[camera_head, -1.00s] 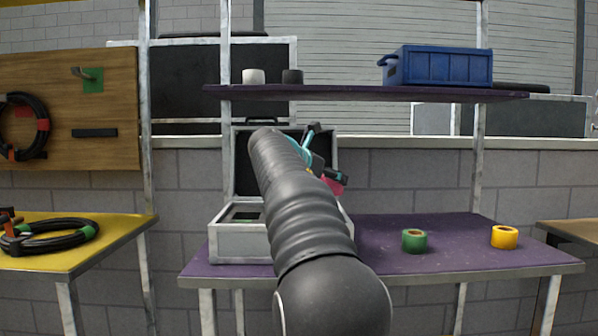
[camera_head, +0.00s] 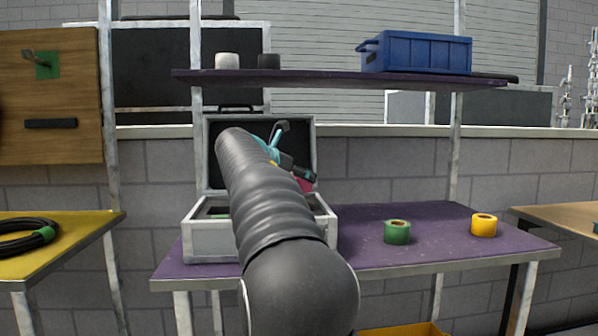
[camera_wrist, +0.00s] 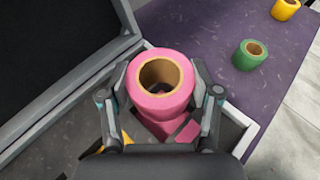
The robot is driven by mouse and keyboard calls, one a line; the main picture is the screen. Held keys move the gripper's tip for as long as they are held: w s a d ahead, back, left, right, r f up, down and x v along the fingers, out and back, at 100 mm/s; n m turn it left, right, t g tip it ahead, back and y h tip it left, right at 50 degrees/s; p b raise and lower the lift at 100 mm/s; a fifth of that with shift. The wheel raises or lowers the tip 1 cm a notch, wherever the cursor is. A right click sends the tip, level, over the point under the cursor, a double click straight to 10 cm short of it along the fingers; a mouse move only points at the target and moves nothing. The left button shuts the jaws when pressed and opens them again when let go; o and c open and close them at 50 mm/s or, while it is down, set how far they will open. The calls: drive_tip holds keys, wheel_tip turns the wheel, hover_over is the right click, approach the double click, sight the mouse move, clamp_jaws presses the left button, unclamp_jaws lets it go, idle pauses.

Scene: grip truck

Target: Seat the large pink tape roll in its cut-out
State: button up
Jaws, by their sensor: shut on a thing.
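The large pink tape roll (camera_wrist: 160,84) is between the two fingers of my gripper (camera_wrist: 161,96) in the wrist view, its open core facing the camera. My gripper is shut on it and holds it over the open grey case (camera_wrist: 246,140). More pink shows just below the roll; I cannot tell whether it is a second thing. In the head view, my arm hides much of the case (camera_head: 215,243), and a bit of the pink roll (camera_head: 306,186) shows beside my gripper (camera_head: 292,166). The roll's cut-out is hidden.
A green tape roll (camera_head: 397,232) and a yellow tape roll (camera_head: 484,225) stand on the purple table (camera_head: 440,250) right of the case. The raised case lid (camera_head: 300,130) is behind my gripper. A shelf (camera_head: 330,80) with a blue crate (camera_head: 416,53) is above.

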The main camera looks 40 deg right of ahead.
drive_tip(key=shift+f+b, duration=0.3)
drive_tip(key=shift+f, duration=0.85)
drive_tip(key=shift+f+b, duration=1)
drive_tip(key=shift+b, duration=0.2)
drive_tip(key=shift+f, duration=0.45)
drive_tip(key=shift+f, duration=0.1)
drive_tip(key=o, duration=1.3)
drive_tip(key=shift+a, duration=0.1)
drive_tip(key=v, duration=1.2)
drive_tip(key=shift+s, duration=0.1)
